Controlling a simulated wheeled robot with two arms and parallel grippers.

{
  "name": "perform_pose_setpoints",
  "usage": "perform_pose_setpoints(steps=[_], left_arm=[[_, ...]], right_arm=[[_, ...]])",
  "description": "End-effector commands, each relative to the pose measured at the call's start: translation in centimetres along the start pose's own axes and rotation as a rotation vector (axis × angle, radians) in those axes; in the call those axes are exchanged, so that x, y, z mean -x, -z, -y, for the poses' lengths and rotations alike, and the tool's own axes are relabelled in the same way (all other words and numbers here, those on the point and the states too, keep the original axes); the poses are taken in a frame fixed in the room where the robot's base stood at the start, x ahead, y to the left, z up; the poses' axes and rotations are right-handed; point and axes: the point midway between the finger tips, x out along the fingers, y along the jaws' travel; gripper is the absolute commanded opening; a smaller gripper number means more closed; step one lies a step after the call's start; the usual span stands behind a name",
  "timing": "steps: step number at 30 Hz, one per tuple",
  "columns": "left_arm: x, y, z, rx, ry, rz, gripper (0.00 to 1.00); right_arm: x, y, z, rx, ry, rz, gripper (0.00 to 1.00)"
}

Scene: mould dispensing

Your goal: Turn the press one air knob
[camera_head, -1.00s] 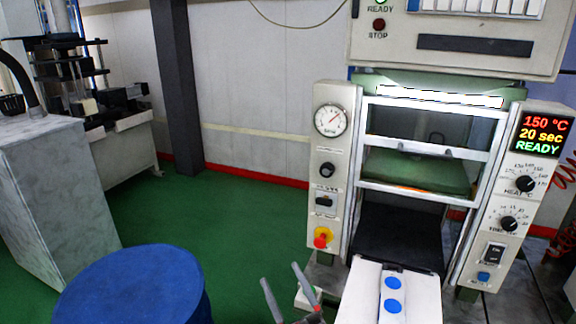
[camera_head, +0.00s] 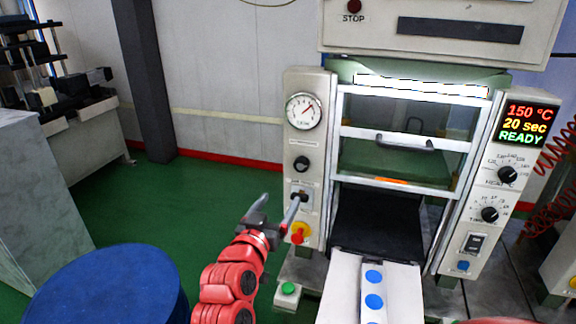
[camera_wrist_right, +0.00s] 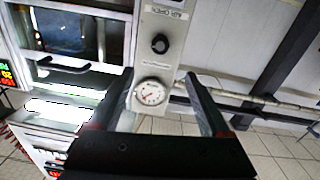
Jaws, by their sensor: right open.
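The black air knob (camera_head: 301,163) is on the left panel (camera_head: 312,90) of the press, just below the round pressure gauge (camera_head: 303,111). In the right wrist view, where the panel looks upside down, the knob (camera_wrist_right: 160,44) shows above the gauge (camera_wrist_right: 151,92). My right gripper (camera_head: 280,199) is open and empty, its fingers pointing up at the panel. In the head view it is below the knob, with one fingertip overlapping the switch (camera_head: 303,188). In the right wrist view the knob lies between and beyond the fingertips (camera_wrist_right: 158,78), apart from them. My left gripper is not in view.
A red and yellow button (camera_head: 300,233) is low on the same panel, close beside my right gripper. A blue drum (camera_head: 104,290) stands at the lower left. A white board with blue dots (camera_head: 345,292) sits before the press. Green floor (camera_head: 200,215) is free to the left.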

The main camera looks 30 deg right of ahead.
Motion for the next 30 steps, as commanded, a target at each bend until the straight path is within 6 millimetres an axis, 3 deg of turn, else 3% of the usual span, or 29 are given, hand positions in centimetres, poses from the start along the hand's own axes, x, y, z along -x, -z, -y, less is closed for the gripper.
perform_pose_setpoints(steps=[18, 24, 30], left_arm=[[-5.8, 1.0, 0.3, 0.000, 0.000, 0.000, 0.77], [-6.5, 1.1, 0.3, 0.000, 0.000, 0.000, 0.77], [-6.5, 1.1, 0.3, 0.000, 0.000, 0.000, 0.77]], right_arm=[[-13.6, 0.5, 0.0, 0.003, 0.001, -0.001, 0.81], [-15.8, 0.3, 0.1, 0.001, 0.003, -0.003, 0.81], [-16.4, 0.1, 0.2, 0.002, 0.005, -0.004, 0.81]])
